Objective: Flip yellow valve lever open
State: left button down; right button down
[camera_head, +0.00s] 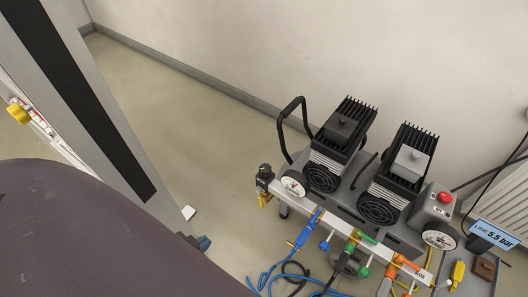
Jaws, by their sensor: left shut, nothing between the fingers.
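A manifold bar (333,226) runs along the front of a compressor, with blue (308,230), green (352,245) and orange (397,265) fittings. A small yellow lever-like part (265,201) hangs under the black regulator (265,178) at its left end. Another yellow part (18,114) sits on a red and white piece at the far left. I cannot tell for sure which is the valve lever. Only a small bluish tip, perhaps my left gripper (203,243), shows beyond a large dark rounded shape, apart from the manifold. It is shut and empty. My right gripper is out of view.
The twin-motor compressor (370,190) has gauges and a red button (444,197). Hoses hang below the manifold. The floor (190,110) left of the compressor is clear.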

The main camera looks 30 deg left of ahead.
aim_at(261, 203)
jog(key=j+u, duration=0.25)
jog(key=u, duration=0.15)
jog(key=k+j+u, duration=0.1)
jog(key=j+u, duration=0.4)
jog(key=u, duration=0.3)
jog(key=j+u, duration=0.15)
jog(key=u, duration=0.3)
jog(key=j+u, duration=0.15)
jog(key=u, duration=0.3)
jog(key=j+u, duration=0.15)
jog(key=u, duration=0.3)
jog(key=i+j+u, duration=0.1)
jog(key=u, duration=0.3)
jog(key=j+z, duration=0.2)
jog(key=z, duration=0.2)
jog(key=i+j+z, duration=0.1)
jog(key=j+z, duration=0.4)
jog(key=z, duration=0.3)
jog(key=k+j+z, duration=0.15)
jog(key=z, duration=0.3)
jog(key=k+z, duration=0.15)
jog(key=z, duration=0.25)
jog(key=k+z, duration=0.15)
jog(key=z, duration=0.3)
jog(key=k+j, duration=0.05)
